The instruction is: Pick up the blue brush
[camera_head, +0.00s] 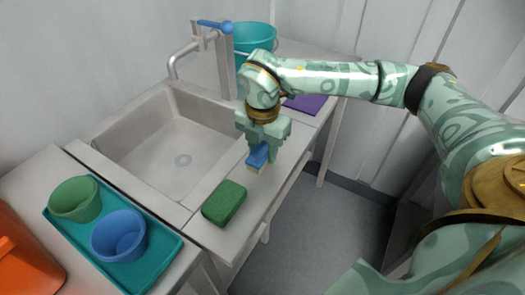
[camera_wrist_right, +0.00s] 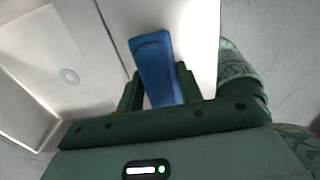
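The blue brush (camera_head: 257,156) is at the front strip of the sink counter, with pale bristles at its lower end. My right gripper (camera_head: 260,148) points down over it. In the right wrist view the blue brush (camera_wrist_right: 154,65) lies between the two dark green fingers of my right gripper (camera_wrist_right: 160,92). The fingers are close against its sides and look shut on it. Whether the bristles touch the counter is hard to tell. My left gripper is not in view.
A green sponge (camera_head: 224,203) lies just in front of the brush. The sink basin (camera_head: 150,150) is behind to the left, with a faucet (camera_head: 190,50) and teal bucket (camera_head: 255,37) beyond. A teal tray (camera_head: 165,255) holds green (camera_head: 75,200) and blue (camera_head: 119,236) cups. A purple cloth (camera_head: 304,104) lies farther back.

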